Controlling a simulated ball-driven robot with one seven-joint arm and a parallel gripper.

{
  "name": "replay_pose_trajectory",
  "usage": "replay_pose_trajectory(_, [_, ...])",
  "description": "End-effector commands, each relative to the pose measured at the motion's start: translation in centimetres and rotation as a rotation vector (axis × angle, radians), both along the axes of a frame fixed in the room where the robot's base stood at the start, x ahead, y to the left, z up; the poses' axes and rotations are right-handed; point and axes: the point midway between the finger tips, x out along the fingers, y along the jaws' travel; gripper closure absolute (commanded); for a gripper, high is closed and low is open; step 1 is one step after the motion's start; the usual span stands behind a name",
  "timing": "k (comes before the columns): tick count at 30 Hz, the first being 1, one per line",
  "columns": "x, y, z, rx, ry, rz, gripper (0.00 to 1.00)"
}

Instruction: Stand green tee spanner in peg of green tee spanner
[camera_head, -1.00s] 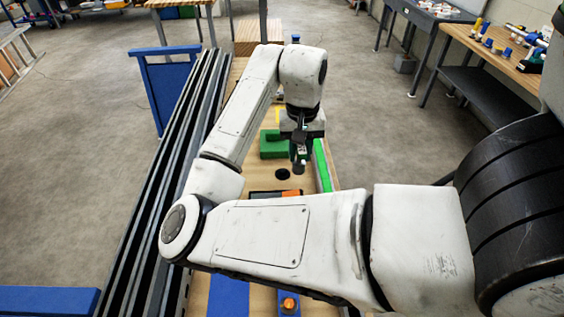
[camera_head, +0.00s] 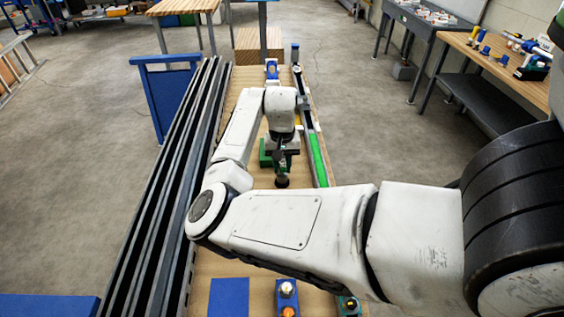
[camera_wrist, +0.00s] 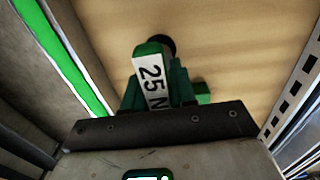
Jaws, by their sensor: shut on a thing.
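My gripper (camera_head: 281,146) is over the middle of the wooden bench, pointing down. In the wrist view my gripper (camera_wrist: 157,92) is shut on the green tee spanner (camera_wrist: 152,50), whose white label reads "25 N". A dark round end shows just beyond it. In the head view the spanner is too small and too covered to make out clearly. A green block (camera_head: 264,158) sits on the bench behind and beside my gripper, partly hidden. I cannot tell whether it bears the spanner's peg, or whether the spanner touches anything.
A green strip (camera_head: 318,158) runs along the bench's right side. Dark rails (camera_head: 165,190) line the left side. My arm hides the bench's middle.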

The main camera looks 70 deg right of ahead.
Motion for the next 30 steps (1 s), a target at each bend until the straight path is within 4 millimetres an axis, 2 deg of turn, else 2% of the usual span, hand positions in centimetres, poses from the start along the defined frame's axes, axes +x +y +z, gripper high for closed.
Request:
replay_pose_trajectory(8, [0.1,0.0,-0.3,-0.003,-0.002,0.0,1.0])
replay_pose_trajectory(9, [0.1,0.0,-0.3,-0.003,-0.002,0.0,0.73])
replay_pose_trajectory(16, [0.0,0.0,-0.2,-0.003,-0.001,0.0,0.51])
replay_pose_trajectory(24, [0.0,0.0,-0.3,-0.002,-0.001,0.0,0.49])
replay_pose_trajectory(30, [0.1,0.0,-1.1,-0.002,-0.003,-0.001,0.49])
